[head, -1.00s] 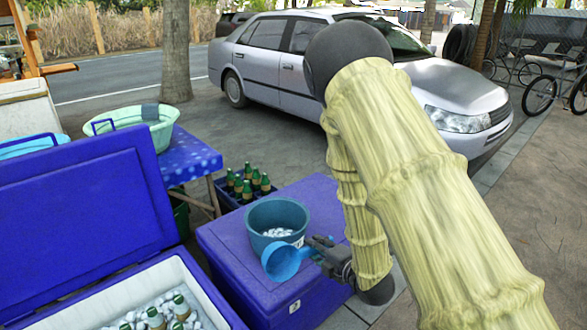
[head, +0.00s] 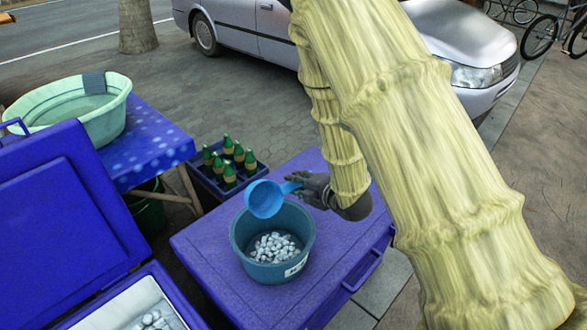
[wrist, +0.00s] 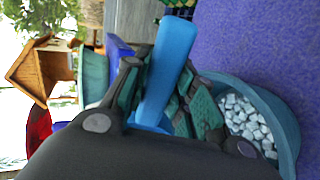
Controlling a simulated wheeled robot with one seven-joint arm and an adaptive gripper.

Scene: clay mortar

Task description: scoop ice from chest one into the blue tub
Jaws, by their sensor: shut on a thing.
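My gripper (head: 312,190) is shut on the handle of a blue scoop (head: 264,199); the handle also shows between the fingers in the wrist view (wrist: 168,70). The scoop's bowl is over the far rim of the blue tub (head: 240,247), tilted so that I cannot tell whether any ice is in it. The tub stands on the closed lid of a blue chest (head: 335,235) and has white ice (head: 274,247) in its bottom. An open chest (head: 125,300) at the lower left holds ice, mostly cut off by the frame.
A crate (head: 205,185) of green bottles stands behind the closed chest. A blue table (head: 150,150) bears a pale green basin (head: 105,125) at the left. The open chest's raised lid (head: 60,215) stands beside it. A silver car (head: 270,35) is farther back.

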